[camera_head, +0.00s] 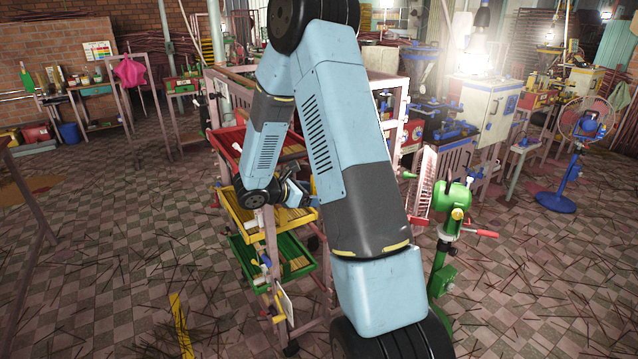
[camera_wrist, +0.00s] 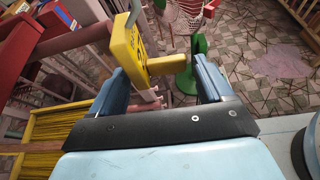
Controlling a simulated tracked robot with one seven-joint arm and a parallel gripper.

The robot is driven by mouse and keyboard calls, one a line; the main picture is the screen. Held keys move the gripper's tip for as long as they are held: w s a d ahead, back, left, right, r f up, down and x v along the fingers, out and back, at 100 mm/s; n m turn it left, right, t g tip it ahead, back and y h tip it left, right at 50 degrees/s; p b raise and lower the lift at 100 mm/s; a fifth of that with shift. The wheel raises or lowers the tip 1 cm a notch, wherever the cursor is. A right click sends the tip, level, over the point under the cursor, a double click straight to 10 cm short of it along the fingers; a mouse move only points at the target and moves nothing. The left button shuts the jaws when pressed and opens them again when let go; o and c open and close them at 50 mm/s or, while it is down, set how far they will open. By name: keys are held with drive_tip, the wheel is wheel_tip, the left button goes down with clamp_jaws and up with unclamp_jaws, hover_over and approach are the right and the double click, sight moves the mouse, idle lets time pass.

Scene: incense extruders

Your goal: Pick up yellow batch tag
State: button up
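The yellow batch tag (camera_wrist: 126,42) shows in the wrist view as a yellow plate with dark marks on its face. A yellow tab (camera_wrist: 170,66) sticks out from it to the right, into the space between my fingers. My gripper (camera_wrist: 163,68) has its two blue fingers wide apart. The left finger is close to the plate's lower edge; I cannot tell whether they touch. A clear gap lies between the tab and the right finger. In the head view my gripper (camera_head: 298,190) is beside the rack, and I cannot make out the tag there.
The rack carries a red tray (camera_head: 228,138), a yellow tray (camera_head: 244,222) and a green tray (camera_head: 292,268). A green machine with a red handle (camera_head: 446,240) stands to the right. A blue fan (camera_head: 588,122) stands farther right. The floor at left is mostly open.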

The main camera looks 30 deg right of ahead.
drive_tip(key=c, duration=0.8)
drive_tip(key=shift+r, duration=0.1)
